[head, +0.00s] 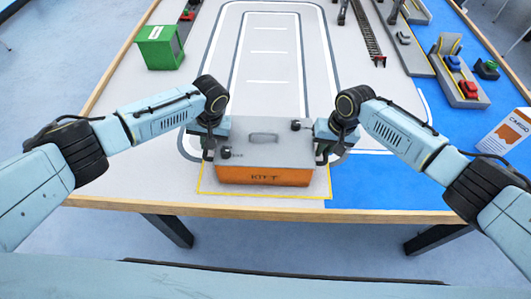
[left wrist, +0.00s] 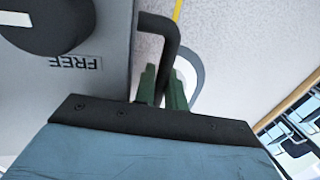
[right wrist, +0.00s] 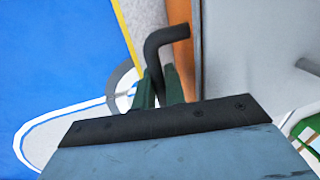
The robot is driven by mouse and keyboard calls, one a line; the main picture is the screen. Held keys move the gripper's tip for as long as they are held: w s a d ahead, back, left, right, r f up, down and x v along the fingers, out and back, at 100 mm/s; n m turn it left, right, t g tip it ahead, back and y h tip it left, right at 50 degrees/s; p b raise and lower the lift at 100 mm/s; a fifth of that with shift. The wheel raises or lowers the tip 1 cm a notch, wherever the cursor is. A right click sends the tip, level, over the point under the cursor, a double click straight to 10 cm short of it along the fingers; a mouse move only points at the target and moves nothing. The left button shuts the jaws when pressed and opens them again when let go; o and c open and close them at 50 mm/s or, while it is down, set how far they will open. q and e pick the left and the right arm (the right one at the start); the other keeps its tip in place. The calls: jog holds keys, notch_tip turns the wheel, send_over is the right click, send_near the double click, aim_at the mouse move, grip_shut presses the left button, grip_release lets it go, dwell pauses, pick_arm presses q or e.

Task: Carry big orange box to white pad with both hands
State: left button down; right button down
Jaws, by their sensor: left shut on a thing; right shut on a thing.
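The big orange box (head: 262,177) has a grey lid with a grip on top and stands near the table's front edge, over a pale area outlined in yellow (head: 204,187). Black bent handles stick out from its two sides. My left gripper (head: 208,152) is shut on the left handle (left wrist: 166,40); its green fingers (left wrist: 162,88) close around it. My right gripper (head: 321,154) is shut on the right handle (right wrist: 160,48), with its fingers (right wrist: 158,90) around it. I cannot tell whether the box touches the table. No separate white pad is distinguishable.
A green bin (head: 160,48) stands at the back left. Rails (head: 366,35), small vehicles (head: 468,88) and a cargo sign (head: 507,130) are at the right. The white-lined track (head: 268,60) behind the box and the blue area (head: 385,185) beside it have free room.

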pick_arm(q)
jog(key=shift+r, duration=0.3)
pick_arm(e)
jog(key=shift+r, duration=0.3)
